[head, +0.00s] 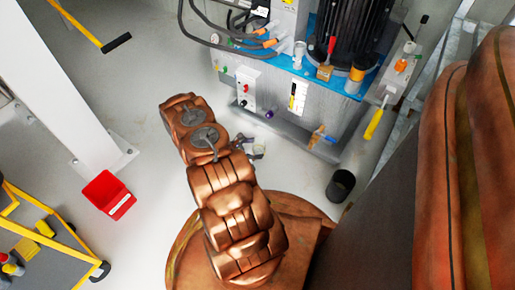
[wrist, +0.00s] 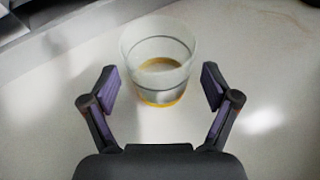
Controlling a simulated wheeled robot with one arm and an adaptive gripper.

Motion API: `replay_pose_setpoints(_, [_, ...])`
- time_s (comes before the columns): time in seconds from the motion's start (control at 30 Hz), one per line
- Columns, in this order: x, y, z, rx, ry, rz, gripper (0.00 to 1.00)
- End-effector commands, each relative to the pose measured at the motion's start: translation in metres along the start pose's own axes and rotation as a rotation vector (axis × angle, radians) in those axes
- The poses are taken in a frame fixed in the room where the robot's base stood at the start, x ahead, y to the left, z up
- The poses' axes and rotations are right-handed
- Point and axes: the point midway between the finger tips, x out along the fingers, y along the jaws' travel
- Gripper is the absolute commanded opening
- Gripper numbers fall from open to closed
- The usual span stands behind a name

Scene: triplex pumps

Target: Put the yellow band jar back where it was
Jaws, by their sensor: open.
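The yellow band jar (wrist: 160,50) is a clear, open-topped cup with a dark line round its wall and yellow at its base. In the wrist view it stands upright on a pale surface. My gripper (wrist: 160,84) is open, with one finger on each side of the jar and visible gaps between. The fingers do not appear to touch it. In the head view my gripper (head: 250,149) is low over the floor, partly hidden by my arm. The jar is too small there to make out clearly.
A grey pump unit with a blue top (head: 284,66) stands at the back, carrying small containers and tools. A black bin (head: 341,186) is right of my arm. A red bin (head: 108,195) and yellow-framed cart (head: 45,235) are at left. Floor between them is clear.

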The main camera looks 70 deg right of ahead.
Motion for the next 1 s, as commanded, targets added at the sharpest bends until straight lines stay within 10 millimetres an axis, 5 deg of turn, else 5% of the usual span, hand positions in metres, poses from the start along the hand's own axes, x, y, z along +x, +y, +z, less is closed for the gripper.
replay_pose_setpoints(0.5, [-0.093,0.001,0.003,0.002,-0.001,0.003,0.87])
replay_pose_setpoints(1.0, [-0.116,0.004,0.010,0.019,0.001,-0.004,0.87])
